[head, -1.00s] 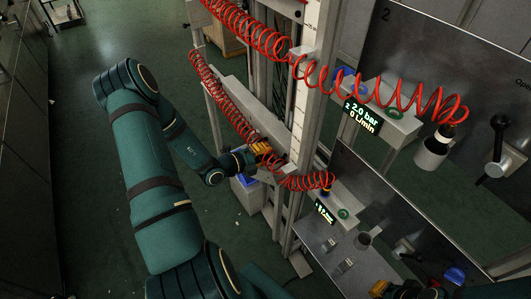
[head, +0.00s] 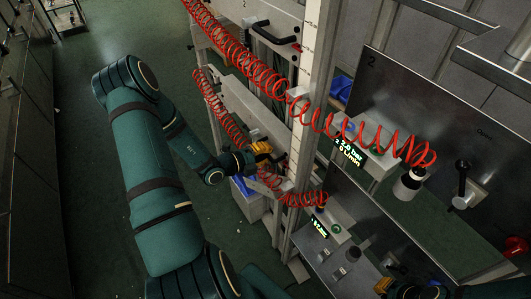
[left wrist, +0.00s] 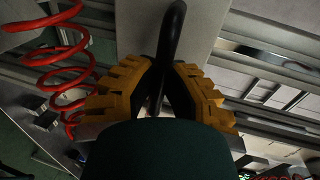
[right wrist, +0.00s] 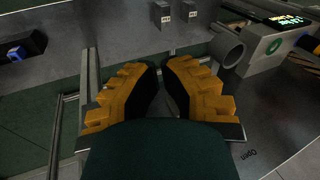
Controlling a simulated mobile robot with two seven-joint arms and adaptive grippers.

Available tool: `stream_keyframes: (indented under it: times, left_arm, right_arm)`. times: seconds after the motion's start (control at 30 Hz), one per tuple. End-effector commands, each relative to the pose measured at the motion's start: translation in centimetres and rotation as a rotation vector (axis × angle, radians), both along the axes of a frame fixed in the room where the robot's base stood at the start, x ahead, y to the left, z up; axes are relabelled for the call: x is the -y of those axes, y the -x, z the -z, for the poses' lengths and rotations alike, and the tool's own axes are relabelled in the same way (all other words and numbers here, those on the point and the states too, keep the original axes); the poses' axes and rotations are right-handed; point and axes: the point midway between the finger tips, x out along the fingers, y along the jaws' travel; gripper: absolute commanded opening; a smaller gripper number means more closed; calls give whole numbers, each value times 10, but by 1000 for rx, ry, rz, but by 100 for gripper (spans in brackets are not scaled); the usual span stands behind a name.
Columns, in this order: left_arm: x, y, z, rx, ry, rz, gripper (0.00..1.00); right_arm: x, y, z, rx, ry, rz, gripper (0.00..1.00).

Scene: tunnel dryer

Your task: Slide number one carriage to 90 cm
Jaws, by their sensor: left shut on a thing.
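My left gripper (head: 264,150) is shut on a black bar handle (left wrist: 172,45), which runs between its yellow fingers in the left wrist view. The handle stands on a pale grey plate (left wrist: 130,22), seemingly the lower carriage; the number on it cannot be read. In the head view the arm and fingers hide most of this handle. A pale upright scale (head: 307,80) stands to the right of the gripper; its marks are too small to read.
Another black handle (head: 274,35) is on the upper carriage. Red coiled hoses (head: 250,70) hang beside the left gripper and across the post. A hose end and cup (head: 408,184) are by panel 2 (head: 430,130). The green floor at left is open.

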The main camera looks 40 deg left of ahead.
Motion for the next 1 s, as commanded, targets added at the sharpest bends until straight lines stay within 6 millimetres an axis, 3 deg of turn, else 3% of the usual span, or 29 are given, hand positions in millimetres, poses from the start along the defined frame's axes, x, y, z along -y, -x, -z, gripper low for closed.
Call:
stream_keyframes:
  times: [0.17,0.2,0.27,0.67,1.0]
  left_arm:
    - [-1,-1,0,5,-1,-2,0]
    - [-1,-1,0,4,-1,-2,22]
    - [-1,-1,0,2,-1,-2,43]
    - [-2,5,1,-2,0,-2,43]
    - [-19,62,-12,-3,0,-5,43]
  right_arm:
    - [0,0,1,-1,0,0,0]
    - [0,0,1,-1,0,0,0]
    - [0,0,1,-1,0,0,0]
    - [0,1,1,-2,0,-2,0]
    - [0,0,1,-2,0,-2,0]
